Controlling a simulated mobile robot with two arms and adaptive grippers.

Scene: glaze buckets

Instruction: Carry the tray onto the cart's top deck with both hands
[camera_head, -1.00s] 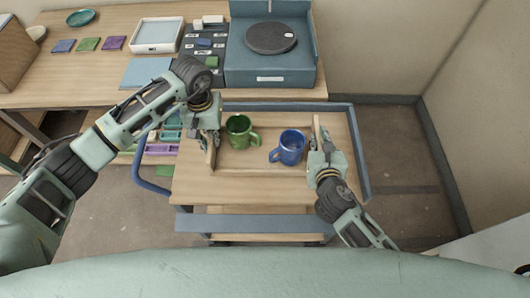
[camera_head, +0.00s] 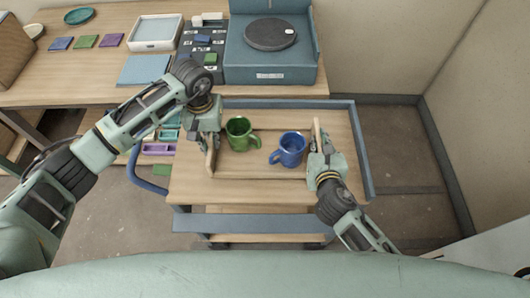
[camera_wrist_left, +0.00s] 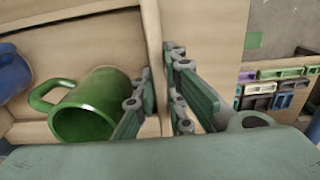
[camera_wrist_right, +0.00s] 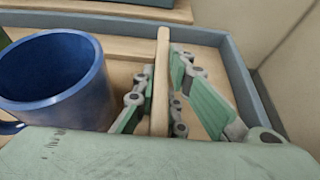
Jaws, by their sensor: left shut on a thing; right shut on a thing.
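The wooden tray (camera_head: 262,172) is over the cart's top deck (camera_head: 240,193), inside its blue rim; whether it touches the deck I cannot tell. A green mug (camera_head: 238,134) and a blue mug (camera_head: 290,149) stand upright in the tray. My left gripper (camera_head: 211,152) is shut on the tray's left end wall, which runs between its fingers in the left wrist view (camera_wrist_left: 155,70). My right gripper (camera_head: 319,150) is shut on the right end wall, also seen in the right wrist view (camera_wrist_right: 161,85). The green mug is close to my left fingers.
A workbench (camera_head: 80,88) stands behind the cart, with a blue wheel unit (camera_head: 270,50) and a white bin (camera_head: 156,33) on it. The cart's blue handle (camera_head: 142,175) sticks out at left. A wall closes the right side.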

